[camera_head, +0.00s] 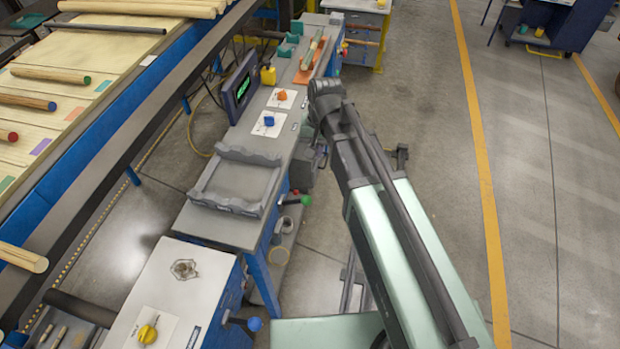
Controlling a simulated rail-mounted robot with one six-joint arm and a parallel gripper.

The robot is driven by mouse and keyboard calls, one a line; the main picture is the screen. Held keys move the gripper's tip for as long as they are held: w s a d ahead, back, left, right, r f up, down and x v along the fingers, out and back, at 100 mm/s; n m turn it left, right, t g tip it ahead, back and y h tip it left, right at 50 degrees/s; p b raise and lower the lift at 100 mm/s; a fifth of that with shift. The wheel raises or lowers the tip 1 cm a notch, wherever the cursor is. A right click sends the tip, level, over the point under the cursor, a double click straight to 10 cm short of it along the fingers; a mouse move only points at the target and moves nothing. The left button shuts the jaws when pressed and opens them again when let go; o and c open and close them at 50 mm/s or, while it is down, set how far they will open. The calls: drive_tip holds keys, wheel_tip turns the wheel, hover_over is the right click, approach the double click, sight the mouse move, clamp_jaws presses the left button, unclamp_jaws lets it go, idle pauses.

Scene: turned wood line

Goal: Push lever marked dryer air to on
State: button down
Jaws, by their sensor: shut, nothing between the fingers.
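A lever with a green ball end (305,200) sticks out from the right side of the grey bench. A second lever with a blue ball end (254,324) sticks out from the front cabinet's right side. The markings are too small to read, so I cannot tell which is the dryer air lever or its on side. My gripper (304,172) hangs low beside the bench's right edge, close above the green-ended lever. It is shut and empty, partly hidden by my arm. I cannot tell whether it touches anything.
The bench holds a grey cradle (240,180), blue (269,121) and orange (282,95) knobs on white plates, and a dark display (241,87). A yellow knob (147,334) is on the front cabinet (195,262). Dowels lie on the left table. The floor (540,200) at right is clear.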

drive_tip(key=b, duration=1)
approach(297, 201)
drive_tip(key=w+d+f, duration=0.2)
drive_tip(key=w+d, duration=0.2)
drive_tip(key=s+f+b, duration=0.1)
drive_tip(key=s+a+f+b, duration=0.1)
drive_tip(key=s+f, duration=0.1)
drive_tip(key=shift+a, duration=0.1)
